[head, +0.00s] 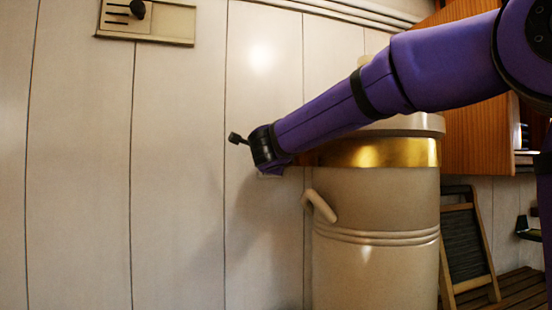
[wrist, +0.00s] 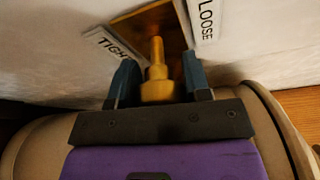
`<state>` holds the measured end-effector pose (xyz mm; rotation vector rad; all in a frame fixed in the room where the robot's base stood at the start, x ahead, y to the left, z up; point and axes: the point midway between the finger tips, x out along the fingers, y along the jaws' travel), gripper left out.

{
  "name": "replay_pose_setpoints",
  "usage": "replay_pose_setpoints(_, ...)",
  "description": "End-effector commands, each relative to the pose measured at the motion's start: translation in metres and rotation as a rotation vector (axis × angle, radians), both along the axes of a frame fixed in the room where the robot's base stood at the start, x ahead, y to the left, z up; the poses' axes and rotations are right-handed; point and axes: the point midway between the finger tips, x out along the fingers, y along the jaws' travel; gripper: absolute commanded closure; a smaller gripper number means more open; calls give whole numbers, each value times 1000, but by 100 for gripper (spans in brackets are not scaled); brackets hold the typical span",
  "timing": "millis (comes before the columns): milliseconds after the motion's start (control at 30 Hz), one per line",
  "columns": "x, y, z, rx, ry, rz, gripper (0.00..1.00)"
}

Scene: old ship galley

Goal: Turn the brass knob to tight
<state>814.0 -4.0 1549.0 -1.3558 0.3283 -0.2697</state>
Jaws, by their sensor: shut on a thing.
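The brass knob (wrist: 158,88) stands between the two fingers of my gripper (wrist: 158,70) in the wrist view. My gripper is shut on it. A narrow stem of the knob points up in that view, between a "TIGHT" label (wrist: 113,45) at the left and a "LOOSE" label (wrist: 206,20) at the right. A brass plate (wrist: 140,24) lies behind the knob. In the head view the arm reaches down-left to the panelled wall, and its wrist hides the knob and the fingers.
A large cream drum (head: 375,270) with a brass band stands close under and beside the arm. A bent pale handle (head: 320,205) juts from its left side. A vented wall plate (head: 165,27) is at the upper left. The wall left of my wrist is clear.

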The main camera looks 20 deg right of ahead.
Motion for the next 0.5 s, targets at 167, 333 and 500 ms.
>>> replay_pose_setpoints(167,0,0,-1,4,2,-1,80)
replay_pose_setpoints(333,0,0,-1,3,2,-1,80)
replay_pose_setpoints(500,0,0,-1,3,1,-1,31)
